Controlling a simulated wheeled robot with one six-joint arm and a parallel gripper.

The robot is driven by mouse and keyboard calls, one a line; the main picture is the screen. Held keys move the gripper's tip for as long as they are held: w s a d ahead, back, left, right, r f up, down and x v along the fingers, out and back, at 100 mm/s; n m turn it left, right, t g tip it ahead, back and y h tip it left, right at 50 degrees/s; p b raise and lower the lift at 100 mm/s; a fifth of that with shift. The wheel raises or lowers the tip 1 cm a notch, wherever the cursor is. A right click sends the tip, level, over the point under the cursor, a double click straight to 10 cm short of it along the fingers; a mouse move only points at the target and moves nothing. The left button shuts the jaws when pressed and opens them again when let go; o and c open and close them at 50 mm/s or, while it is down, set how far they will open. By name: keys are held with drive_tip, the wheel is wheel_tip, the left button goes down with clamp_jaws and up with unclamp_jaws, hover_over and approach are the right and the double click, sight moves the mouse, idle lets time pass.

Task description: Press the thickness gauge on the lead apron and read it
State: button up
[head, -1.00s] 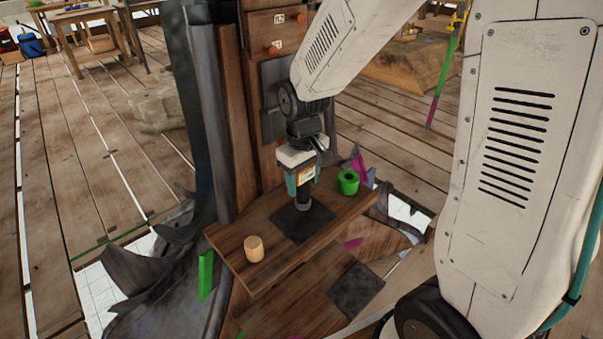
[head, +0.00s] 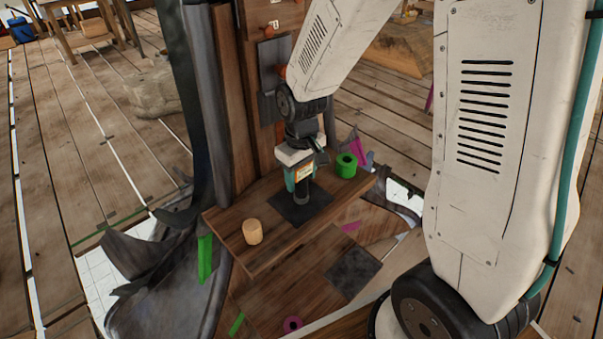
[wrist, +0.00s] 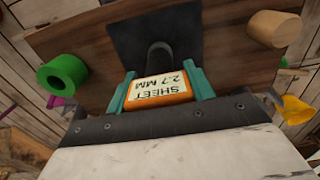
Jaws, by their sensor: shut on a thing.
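The thickness gauge (wrist: 160,88) is an orange block with a pale display and a dark round foot. In the wrist view the display shows upside down and reads "SHEET 2.7 MM". My gripper (head: 302,176) is shut on the gauge, with teal fingers on both sides of it; it also shows in the wrist view (wrist: 161,92). The lead apron (head: 300,207) appears to be the dark grey square lying on the wooden shelf (head: 275,240). The gauge's foot points down onto this square and appears to touch it.
A green ring-like cup (head: 346,165) stands on the shelf to the right of the gauge. A pale wooden cylinder (head: 252,231) stands to the left. Another dark square (head: 353,272) lies lower down. Torn dark sheeting (head: 165,275) surrounds the shelf on the left.

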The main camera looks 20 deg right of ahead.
drive_tip(key=o, duration=1.2)
drive_tip(key=shift+c, duration=0.2)
drive_tip(key=shift+r, duration=0.1)
wheel_tip(320, 180, up, 7)
drive_tip(key=shift+r, duration=0.35)
